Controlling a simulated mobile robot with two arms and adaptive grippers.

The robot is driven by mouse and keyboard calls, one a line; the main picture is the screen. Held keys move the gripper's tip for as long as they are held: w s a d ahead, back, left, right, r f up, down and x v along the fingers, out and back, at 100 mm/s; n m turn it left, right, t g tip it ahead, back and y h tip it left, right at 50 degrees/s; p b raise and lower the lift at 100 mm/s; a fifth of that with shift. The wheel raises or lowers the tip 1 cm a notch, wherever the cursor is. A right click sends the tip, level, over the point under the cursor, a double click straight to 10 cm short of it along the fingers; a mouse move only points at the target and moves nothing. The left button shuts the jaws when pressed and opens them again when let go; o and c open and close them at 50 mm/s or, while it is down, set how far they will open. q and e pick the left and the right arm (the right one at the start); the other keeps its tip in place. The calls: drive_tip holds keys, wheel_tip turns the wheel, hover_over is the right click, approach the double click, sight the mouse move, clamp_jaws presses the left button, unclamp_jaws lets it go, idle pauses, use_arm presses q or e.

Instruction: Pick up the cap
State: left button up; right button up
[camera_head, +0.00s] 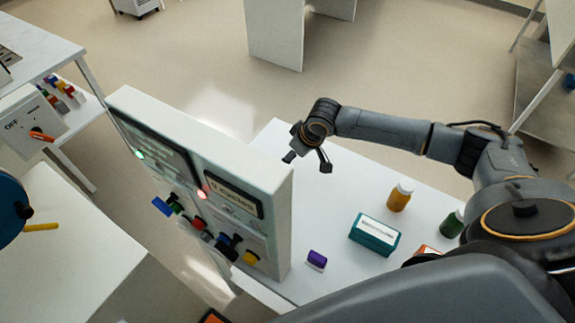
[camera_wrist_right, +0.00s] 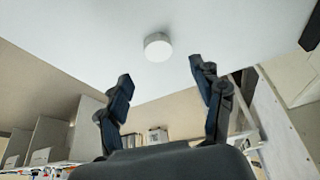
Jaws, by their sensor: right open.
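My right gripper (camera_head: 307,164) is over the far end of the white table, with its fingers spread and nothing seen between them. In the right wrist view its two fingers (camera_wrist_right: 160,85) stand wide apart. Between and beyond the fingertips there is a short, pale round piece (camera_wrist_right: 158,47) against a white surface. I cannot tell whether it is the cap or a fixture. A small purple piece (camera_head: 316,260) lies at the near left of the table, well away from the gripper; I cannot tell whether it is a cap. My left gripper is not in view.
A tall panel (camera_head: 276,215) with screens and coloured knobs stands at the left of the white table (camera_head: 300,185). An amber bottle (camera_head: 399,197), a teal box (camera_head: 374,238) and a green bottle (camera_head: 452,224) stand at the right. The table's middle is clear.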

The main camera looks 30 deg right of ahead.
drive_tip(key=p+x, duration=0.1)
drive_tip(key=x, duration=0.2)
drive_tip(key=shift+w, duration=0.2)
drive_tip(key=p+x, duration=0.1)
drive_tip(key=x, duration=0.2)
drive_tip(key=shift+f, duration=0.4)
drive_tip(key=c, duration=0.8)
drive_tip(key=shift+c, duration=0.5)
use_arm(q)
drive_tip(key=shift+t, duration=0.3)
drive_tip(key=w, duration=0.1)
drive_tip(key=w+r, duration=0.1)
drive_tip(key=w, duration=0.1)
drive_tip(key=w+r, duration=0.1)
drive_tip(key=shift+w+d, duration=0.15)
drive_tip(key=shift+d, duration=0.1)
